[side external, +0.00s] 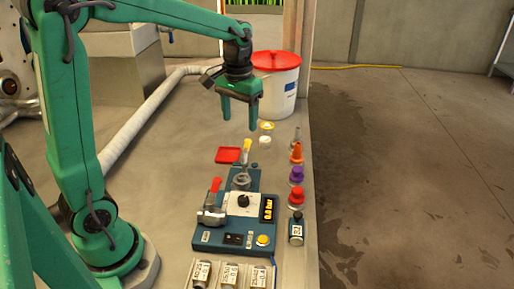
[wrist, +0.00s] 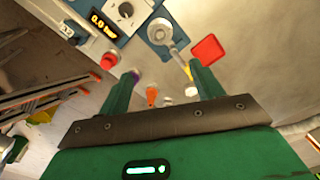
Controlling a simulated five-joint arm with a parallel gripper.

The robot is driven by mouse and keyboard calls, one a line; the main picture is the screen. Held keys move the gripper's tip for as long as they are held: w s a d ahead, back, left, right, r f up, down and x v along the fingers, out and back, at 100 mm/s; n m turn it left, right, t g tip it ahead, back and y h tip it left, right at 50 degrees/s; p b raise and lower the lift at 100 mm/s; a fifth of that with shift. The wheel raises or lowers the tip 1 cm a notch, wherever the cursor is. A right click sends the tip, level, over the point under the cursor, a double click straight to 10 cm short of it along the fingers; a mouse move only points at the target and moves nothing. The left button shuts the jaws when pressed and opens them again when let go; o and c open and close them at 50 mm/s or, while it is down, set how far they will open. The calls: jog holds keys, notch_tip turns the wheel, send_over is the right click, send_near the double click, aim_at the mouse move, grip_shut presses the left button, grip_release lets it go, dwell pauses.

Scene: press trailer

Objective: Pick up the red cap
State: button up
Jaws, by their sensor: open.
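The red cap (side external: 296,196) stands in a row along the right edge of the bench, nearest the camera of the row's coloured pieces. It also shows in the wrist view (wrist: 109,61), left of the left finger. My gripper (side external: 239,122) is open and empty, in the air above the far part of the bench, well away from the red cap. In the wrist view its two fingers (wrist: 162,75) are spread apart with nothing between them.
Purple (side external: 296,175) and orange (side external: 296,153) pieces stand behind the red cap. A blue press unit (side external: 210,235) with a gauge lies left of the row. A red square tray (side external: 228,155) and a red-lidded white bucket (side external: 280,90) are farther back.

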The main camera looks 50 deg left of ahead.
jog(key=shift+o, duration=0.5)
jog(key=m, duration=0.7)
send_over(298, 190)
notch_tip(298, 190, down, 14)
jog(key=shift+w+a+r, duration=0.1)
jog(key=shift+r, duration=0.15)
jog(key=shift+f, duration=3.9)
jog(key=c, duration=1.2)
